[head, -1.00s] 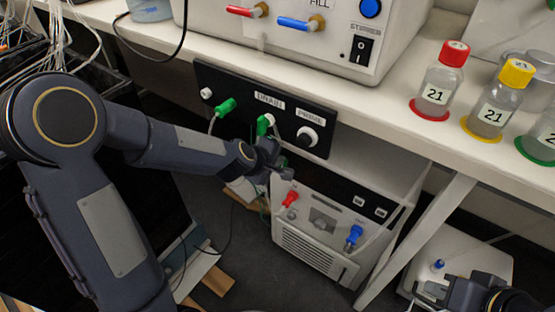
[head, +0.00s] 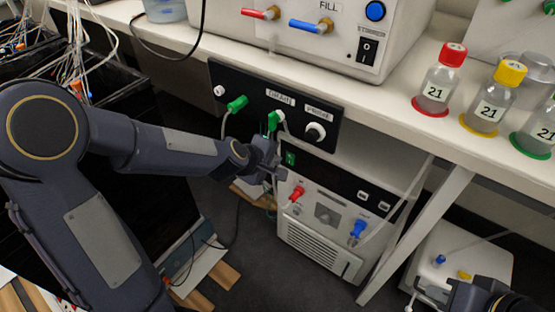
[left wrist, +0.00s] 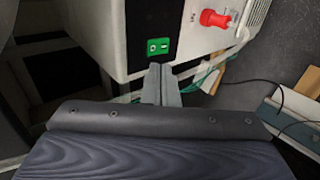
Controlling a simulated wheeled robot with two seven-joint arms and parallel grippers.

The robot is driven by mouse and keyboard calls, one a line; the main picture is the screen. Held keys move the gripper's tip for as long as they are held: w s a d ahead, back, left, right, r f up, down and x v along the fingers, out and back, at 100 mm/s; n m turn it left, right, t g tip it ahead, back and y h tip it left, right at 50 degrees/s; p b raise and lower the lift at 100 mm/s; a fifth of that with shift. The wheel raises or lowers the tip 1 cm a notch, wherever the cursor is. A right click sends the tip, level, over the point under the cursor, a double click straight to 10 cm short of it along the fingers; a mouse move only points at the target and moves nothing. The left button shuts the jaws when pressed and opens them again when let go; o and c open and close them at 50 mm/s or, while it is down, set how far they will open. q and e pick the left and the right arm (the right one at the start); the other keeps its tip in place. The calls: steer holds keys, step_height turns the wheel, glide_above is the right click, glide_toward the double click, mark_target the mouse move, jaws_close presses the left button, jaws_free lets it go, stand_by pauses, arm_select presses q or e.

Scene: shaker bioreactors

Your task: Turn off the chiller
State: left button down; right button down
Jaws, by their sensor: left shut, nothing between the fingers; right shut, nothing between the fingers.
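The chiller (head: 330,218) is a white box with a black top panel, standing on the floor under the bench. Its small green switch (head: 290,158) sits at the panel's left end. In the left wrist view the green switch (left wrist: 158,46) shows two white marks, just beyond my fingertips. My left gripper (head: 279,172) is shut and empty, close in front of the panel's left end beside the switch. In the left wrist view its fingers (left wrist: 160,72) point at the switch's lower edge; I cannot tell whether they touch. My right gripper (head: 425,292) is shut and empty at the lower right.
The chiller has a red valve (head: 297,193) and a blue valve (head: 358,229) on its front. A black panel (head: 240,85) with green connectors hangs above it under the bench edge. A bench leg (head: 415,235) stands to the right. Bottles stand on the bench.

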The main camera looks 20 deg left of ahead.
arm_select(q)
steer(key=s+a+r+p, duration=0.1)
steer(key=s+r+p, duration=0.2)
steer(key=r, duration=0.3)
steer(key=shift+s+a, duration=0.2)
steer(key=shift+s, duration=0.3)
steer(key=shift+r, duration=0.1)
